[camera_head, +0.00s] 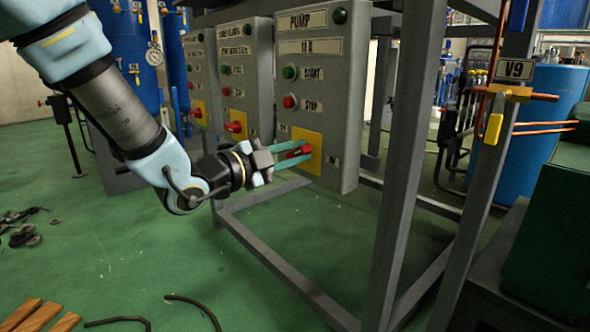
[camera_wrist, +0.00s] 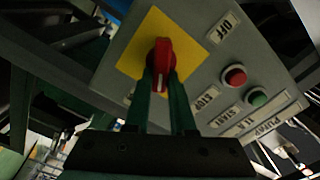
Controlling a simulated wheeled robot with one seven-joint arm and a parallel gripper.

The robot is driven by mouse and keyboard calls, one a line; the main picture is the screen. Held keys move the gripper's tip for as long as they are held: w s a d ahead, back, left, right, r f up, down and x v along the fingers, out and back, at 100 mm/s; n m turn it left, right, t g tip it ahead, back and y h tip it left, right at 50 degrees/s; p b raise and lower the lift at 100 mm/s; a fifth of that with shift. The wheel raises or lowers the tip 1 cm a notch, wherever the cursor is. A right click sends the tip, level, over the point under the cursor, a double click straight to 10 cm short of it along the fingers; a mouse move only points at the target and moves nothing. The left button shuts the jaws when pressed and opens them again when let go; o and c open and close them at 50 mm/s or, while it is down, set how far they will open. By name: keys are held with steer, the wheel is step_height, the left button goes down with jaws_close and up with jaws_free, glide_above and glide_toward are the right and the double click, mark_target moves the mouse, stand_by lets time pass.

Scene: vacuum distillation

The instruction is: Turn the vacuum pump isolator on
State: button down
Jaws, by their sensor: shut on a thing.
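The vacuum pump isolator is a red rotary handle (camera_head: 299,152) on a yellow plate (camera_head: 313,142), low on the grey panel labelled PUMP 11A (camera_head: 345,75). In the wrist view the red handle (camera_wrist: 162,62) stands on its yellow plate (camera_wrist: 135,60), with an OFF label (camera_wrist: 222,28) to its right. My gripper (camera_head: 292,154) reaches the handle from the left with its green fingers. In the wrist view the fingers (camera_wrist: 168,80) sit one on each side of the handle's near end, shut on it. The fingers hide part of the handle.
The green START button (camera_head: 289,72) and red STOP button (camera_head: 290,102) are above the isolator. Two similar grey panels (camera_head: 245,80) stand to the left, with their own red handles. A grey frame post (camera_head: 410,150) stands to the right. Dark hoses (camera_head: 195,305) lie on the green floor.

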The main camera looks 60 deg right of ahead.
steer(key=m+b, duration=0.3)
steer(key=b, duration=0.1)
steer(key=f+m+b, duration=0.1)
steer(key=m+b, duration=0.2)
steer(key=shift+s+a+b, duration=0.1)
steer(key=shift+b, duration=0.25)
steer(key=shift+m, duration=0.3)
steer(key=c, duration=0.8)
jaws_free()
steer(key=shift+o, duration=0.2)
steer(key=shift+r, duration=0.1)
steer(key=p+v, duration=0.3)
steer(key=v, duration=0.7)
steer(key=shift+a, duration=0.4)
